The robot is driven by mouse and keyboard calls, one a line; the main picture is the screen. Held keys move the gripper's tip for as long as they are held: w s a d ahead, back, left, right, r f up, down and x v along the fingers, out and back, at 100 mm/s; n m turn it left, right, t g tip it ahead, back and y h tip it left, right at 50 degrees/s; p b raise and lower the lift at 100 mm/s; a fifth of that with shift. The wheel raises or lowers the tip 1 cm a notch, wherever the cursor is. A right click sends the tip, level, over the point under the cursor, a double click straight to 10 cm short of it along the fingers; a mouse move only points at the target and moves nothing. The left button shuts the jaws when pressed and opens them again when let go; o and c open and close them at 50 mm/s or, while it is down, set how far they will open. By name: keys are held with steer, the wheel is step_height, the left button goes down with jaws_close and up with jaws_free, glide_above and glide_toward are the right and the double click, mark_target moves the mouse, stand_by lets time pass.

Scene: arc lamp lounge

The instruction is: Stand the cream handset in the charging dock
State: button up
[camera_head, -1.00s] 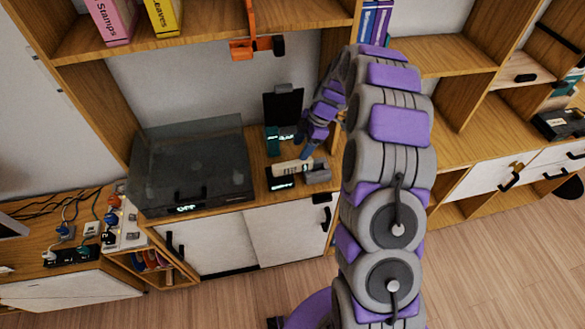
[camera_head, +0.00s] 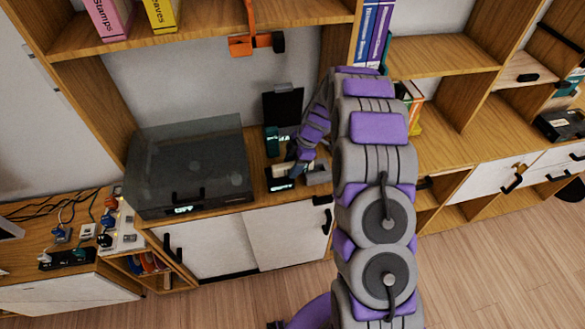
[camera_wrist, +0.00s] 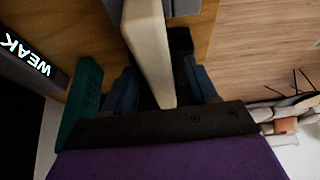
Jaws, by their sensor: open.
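The cream handset (camera_head: 284,169) lies on the cabinet top, partly hidden by my gripper in the head view. In the wrist view the cream handset (camera_wrist: 148,45) runs between my two dark blue fingers. My gripper (camera_head: 299,158) is open around it; the wrist view shows the fingers (camera_wrist: 160,84) on either side, contact unclear. A low black unit with a lit display (camera_head: 281,184) sits just in front of the handset, and a grey block (camera_head: 318,177) is to its right. I cannot tell for sure which of these is the charging dock.
A teal item (camera_head: 271,141) stands behind the handset, also at left in the wrist view (camera_wrist: 80,105). A black upright panel (camera_head: 283,106) is behind it. A dark-lidded turntable (camera_head: 190,165) fills the left. An orange hook (camera_head: 241,44) hangs from the shelf above.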

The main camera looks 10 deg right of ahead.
steer(key=shift+c, duration=0.2)
jaws_close()
steer(key=shift+r, duration=0.2)
